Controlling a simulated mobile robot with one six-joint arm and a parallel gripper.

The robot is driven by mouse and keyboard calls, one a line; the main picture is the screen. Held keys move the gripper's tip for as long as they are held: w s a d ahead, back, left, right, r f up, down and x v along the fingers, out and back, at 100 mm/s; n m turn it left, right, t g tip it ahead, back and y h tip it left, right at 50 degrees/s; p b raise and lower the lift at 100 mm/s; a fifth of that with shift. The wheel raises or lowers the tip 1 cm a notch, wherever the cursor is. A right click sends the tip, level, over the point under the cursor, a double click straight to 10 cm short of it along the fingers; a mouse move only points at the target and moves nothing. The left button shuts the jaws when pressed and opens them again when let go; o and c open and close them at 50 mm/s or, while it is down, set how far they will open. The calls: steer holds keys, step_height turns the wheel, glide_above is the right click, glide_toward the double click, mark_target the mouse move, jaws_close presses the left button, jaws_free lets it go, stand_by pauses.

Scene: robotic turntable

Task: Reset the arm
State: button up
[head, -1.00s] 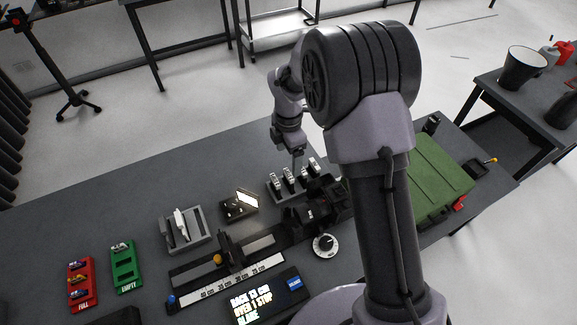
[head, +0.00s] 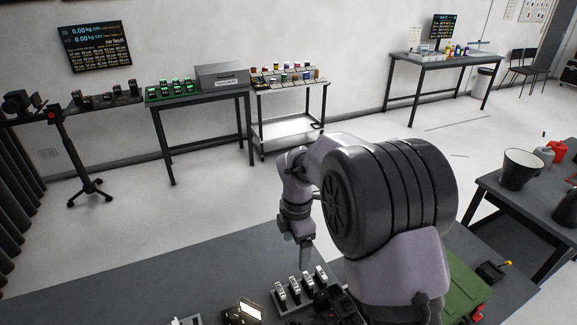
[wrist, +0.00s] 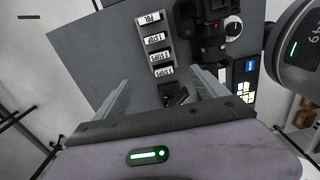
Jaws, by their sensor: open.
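My arm rises on the right of the head view and bends over the table. My gripper (head: 305,262) points down beside the rack of labelled filters (head: 300,292). In the wrist view my gripper (wrist: 160,76) has its two fingers spread wide with nothing between them. The filter rack (wrist: 152,42) shows ahead of the fingers, its labels upside down, one reading POL. My gripper is apart from the rack, as far as the wrist view shows.
The dark table (head: 190,265) holds a lit panel (head: 244,311), a green case (head: 465,285) and a dark camera-like device (wrist: 212,30). Back tables (head: 200,97) and a trolley (head: 290,88) line the wall.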

steer(key=s+d+r+m+t+y+b, duration=0.1)
steer(key=s+d+r+m+t+b, duration=0.25)
steer(key=s+r+m+b, duration=0.55)
steer(key=s+d+f+m+t+b, duration=0.1)
steer(key=s+f+m+b, duration=0.1)
steer(key=s+m, duration=0.6)
steer(key=s+d+f+m+t+y+b, duration=0.1)
steer(key=s+d+f+m+b, duration=0.1)
steer(key=s+m, duration=0.7)
steer(key=shift+s+f, duration=0.5)
steer(key=shift+f, duration=0.25)
